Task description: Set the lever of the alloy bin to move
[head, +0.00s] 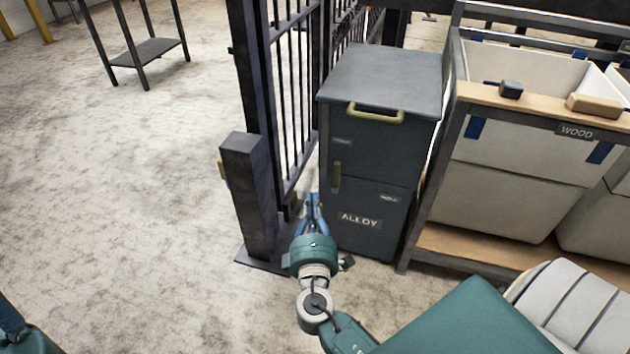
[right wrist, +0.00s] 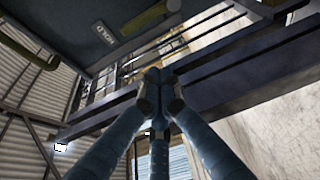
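The alloy bin (head: 365,215) is a dark grey cabinet marked ALLOY, right of the gate post in the head view. Its olive lever (head: 336,177) stands upright near the front's left edge. One small label (head: 342,141) is above the lever and another (head: 389,198) is to its lower right; neither reads clearly. My right gripper (head: 312,200) is in front of the bin's lower left, below the lever and apart from it. In the right wrist view its blue fingers meet at the tips (right wrist: 160,76) with nothing between them. An olive bar, seemingly the lever (right wrist: 152,18), shows beyond them. Only blue and teal parts of my left arm show at bottom left.
A dark barred gate (head: 292,95) and its short post (head: 250,195) stand close left of my right gripper. An olive handle (head: 375,115) is at the bin's lid. A rack with pale bins marked WOOD (head: 576,132) stands right.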

